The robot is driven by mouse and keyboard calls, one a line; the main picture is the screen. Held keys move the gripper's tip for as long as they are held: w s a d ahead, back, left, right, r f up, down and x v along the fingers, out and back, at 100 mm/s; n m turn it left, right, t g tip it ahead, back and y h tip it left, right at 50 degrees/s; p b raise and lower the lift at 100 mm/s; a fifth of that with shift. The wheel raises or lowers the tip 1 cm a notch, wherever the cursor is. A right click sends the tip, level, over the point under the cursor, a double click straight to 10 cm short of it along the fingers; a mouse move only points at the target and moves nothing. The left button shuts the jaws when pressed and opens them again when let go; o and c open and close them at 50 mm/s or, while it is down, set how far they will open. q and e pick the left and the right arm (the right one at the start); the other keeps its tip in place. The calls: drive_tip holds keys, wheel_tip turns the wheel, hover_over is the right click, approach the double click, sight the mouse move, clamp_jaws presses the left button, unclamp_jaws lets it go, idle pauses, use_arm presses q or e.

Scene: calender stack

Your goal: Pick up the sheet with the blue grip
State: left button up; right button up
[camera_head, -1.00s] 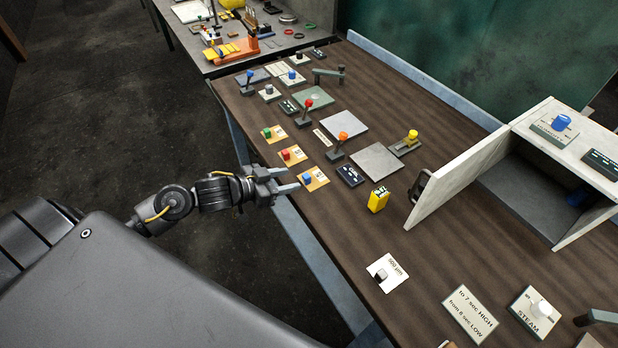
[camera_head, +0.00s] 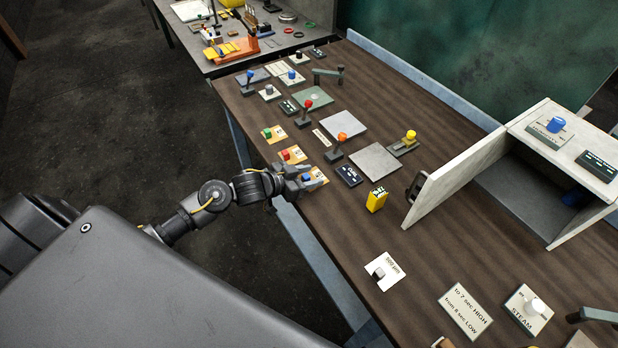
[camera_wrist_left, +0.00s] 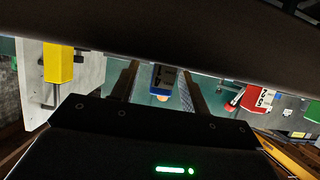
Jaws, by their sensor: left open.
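The sheet with the blue grip (camera_head: 320,176) is a small tan card with a white label, lying near the table's left edge. My left gripper (camera_head: 311,181) is open over it and partly covers it. In the left wrist view the blue grip (camera_wrist_left: 164,77) stands between the two open fingers (camera_wrist_left: 160,90), with a gap visible to each side. A similar sheet with a red grip (camera_head: 285,155) lies just behind it, and one with a green grip (camera_head: 268,133) lies farther back. My right gripper is not in view.
A dark labelled panel (camera_head: 349,175) and a yellow box (camera_head: 376,199) are close to the right. A lever with an orange knob (camera_head: 336,151) stands just beyond. A white cabinet (camera_head: 462,175) is farther right. The table between the yellow box and the white card (camera_head: 385,273) is clear.

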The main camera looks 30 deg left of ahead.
use_arm(q)
drive_tip(key=shift+c, duration=0.3)
clamp_jaws()
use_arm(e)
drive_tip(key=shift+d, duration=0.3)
use_arm(q)
drive_tip(key=shift+r, duration=0.45)
wheel_tip(320, 180, up, 3)
drive_tip(key=shift+s+a+f+b, duration=0.1)
drive_tip(key=shift+f+b, duration=0.05)
drive_tip(key=shift+b, duration=0.35)
drive_tip(key=s+a+r+b, duration=0.1)
drive_tip(key=s+a+r, duration=0.7)
drive_tip(key=s+r, duration=0.1)
drive_tip(key=shift+v, duration=0.95)
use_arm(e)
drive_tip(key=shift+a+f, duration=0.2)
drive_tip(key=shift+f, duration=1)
